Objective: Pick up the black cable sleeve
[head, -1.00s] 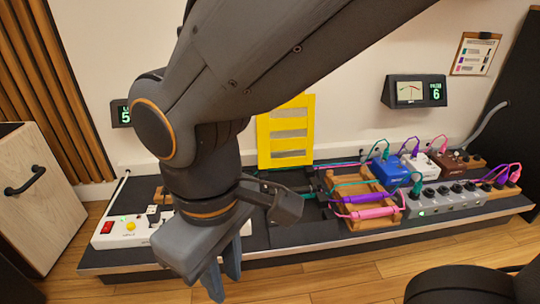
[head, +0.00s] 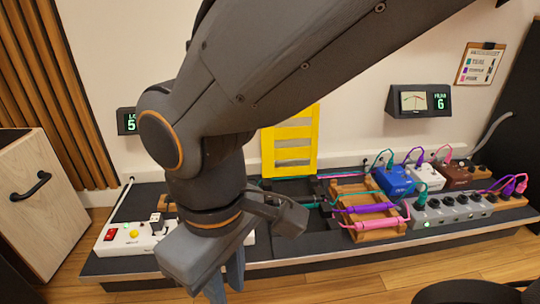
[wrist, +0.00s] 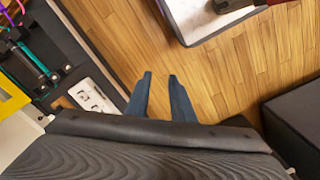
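I cannot clearly single out the black cable sleeve. A dark patch beside the teal cable (head: 302,204) blends into the black bench top and is partly behind my arm in the head view. A purple sleeve (head: 370,208) and a pink sleeve (head: 378,223) lie across a wooden rack (head: 345,190). My gripper (head: 226,287) points down in front of the bench's front edge, left of the rack. In the wrist view my gripper (wrist: 161,78) has its two fingers apart, with only wood floor between them.
The bench (head: 300,255) carries a white power strip (head: 125,238), pedals such as a blue one (head: 393,181), a grey strip (head: 450,210) and a yellow slotted panel (head: 290,140). A wooden cabinet (head: 38,215) stands left.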

